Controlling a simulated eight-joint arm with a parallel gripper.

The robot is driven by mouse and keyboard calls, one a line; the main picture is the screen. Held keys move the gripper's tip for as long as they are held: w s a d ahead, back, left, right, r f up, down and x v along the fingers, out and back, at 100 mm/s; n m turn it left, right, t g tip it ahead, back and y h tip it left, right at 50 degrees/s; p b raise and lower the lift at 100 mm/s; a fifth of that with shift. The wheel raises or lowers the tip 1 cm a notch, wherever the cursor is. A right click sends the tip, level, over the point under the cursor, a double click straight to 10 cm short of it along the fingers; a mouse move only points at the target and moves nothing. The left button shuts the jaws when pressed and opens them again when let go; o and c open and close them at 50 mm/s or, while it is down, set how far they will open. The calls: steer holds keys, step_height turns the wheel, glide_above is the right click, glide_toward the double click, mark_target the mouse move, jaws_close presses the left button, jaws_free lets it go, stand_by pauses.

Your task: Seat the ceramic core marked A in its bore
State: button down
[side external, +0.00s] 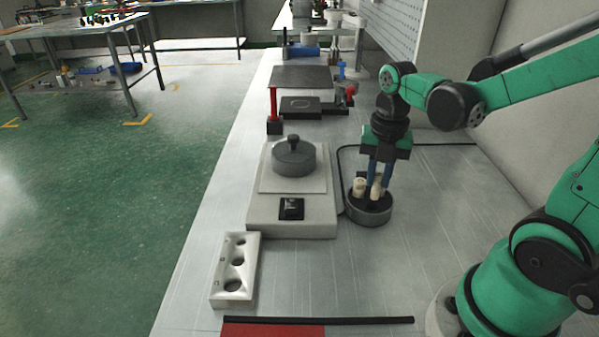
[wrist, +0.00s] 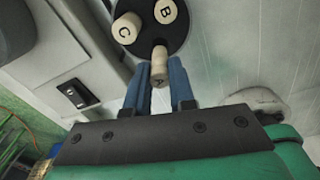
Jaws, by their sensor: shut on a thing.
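The core marked A (wrist: 159,70) is a pale cream cylinder between the two blue fingers of my gripper (wrist: 159,75). My gripper (side external: 378,178) is shut on it and points down over a round dark dish (side external: 367,217). Pale cores B (wrist: 166,12) and C (wrist: 126,28) stand in the dish, which also shows in the wrist view (wrist: 174,40). I cannot tell whether A's base touches the dish. A white block (side external: 222,272) with three round holes of different sizes lies at the lower left in the side view; markings beside the holes are too small to read.
A pale machine (side external: 262,218) with a grey knobbed lid (side external: 293,158) and black switch (side external: 291,208) stands between the dish and bench edge. A red mat (side external: 270,330) and black bar (side external: 320,320) lie in front. Bench right of the white block is clear.

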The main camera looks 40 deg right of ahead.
mark_target(379, 174)
step_height(379, 174, up, 15)
steer(key=w+a+r, duration=0.2)
steer(key=w+a, duration=0.6)
steer(key=a, duration=0.2)
steer(key=w+a+f, duration=0.1)
steer(key=w+a, duration=0.1)
steer(key=a, duration=0.9)
steer(key=f, duration=1)
steer(key=a+f, duration=0.1)
steer(key=f, duration=0.5)
steer(key=shift+w+f, duration=0.1)
steer(key=shift+w, duration=0.15)
steer(key=shift+f, duration=2)
steer(key=shift+f, duration=0.15)
steer(key=c, duration=0.7)
jaws_free()
steer(key=shift+c, duration=0.2)
